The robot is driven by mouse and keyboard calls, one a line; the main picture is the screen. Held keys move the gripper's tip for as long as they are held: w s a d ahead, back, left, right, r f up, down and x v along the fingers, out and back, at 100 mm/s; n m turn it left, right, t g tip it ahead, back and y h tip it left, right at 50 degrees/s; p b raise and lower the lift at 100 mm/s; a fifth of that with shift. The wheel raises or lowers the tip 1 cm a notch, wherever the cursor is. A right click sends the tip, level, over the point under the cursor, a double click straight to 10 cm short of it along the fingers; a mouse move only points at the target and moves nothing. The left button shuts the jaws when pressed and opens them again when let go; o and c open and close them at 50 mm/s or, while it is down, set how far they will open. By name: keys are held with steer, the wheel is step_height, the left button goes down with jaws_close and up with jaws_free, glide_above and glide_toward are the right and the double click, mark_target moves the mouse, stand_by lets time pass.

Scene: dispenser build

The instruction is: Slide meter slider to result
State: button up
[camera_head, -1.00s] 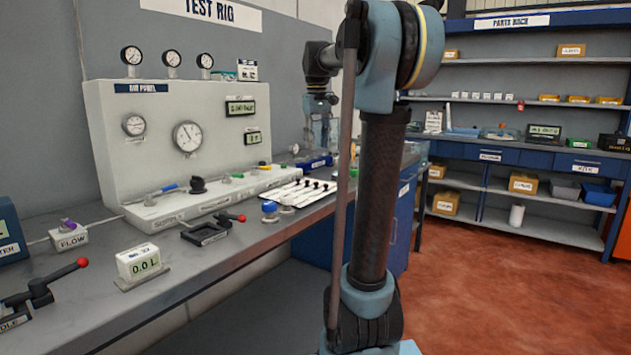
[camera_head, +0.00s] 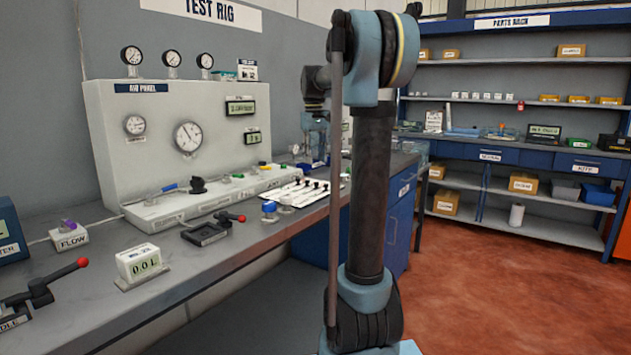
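A white panel (camera_head: 296,198) with several black slider knobs lies on the bench, right of centre; it may carry the meter slider, but its labels are too small to read. My gripper (camera_head: 312,163) points down over the bench just behind this panel, by a blue item there. It looks apart from the knobs. Its fingertips are small and blend with the things behind, so its opening is unclear. A small white meter box (camera_head: 138,262) with a digital display reading about 0.0 L stands near the bench front at left.
The air panel (camera_head: 185,110) with gauges stands at the back of the bench (camera_head: 215,268). A red-knobbed lever (camera_head: 45,290) and a black holder with a red-tipped handle (camera_head: 207,230) lie along the front. The parts rack (camera_head: 520,70) stands at right. The red floor is clear.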

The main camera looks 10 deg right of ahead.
mark_target(316, 185)
step_height(316, 185, down, 9)
steer(key=shift+d+r, duration=0.15)
steer(key=shift+r, duration=0.05)
stand_by(0.3)
jaws_close()
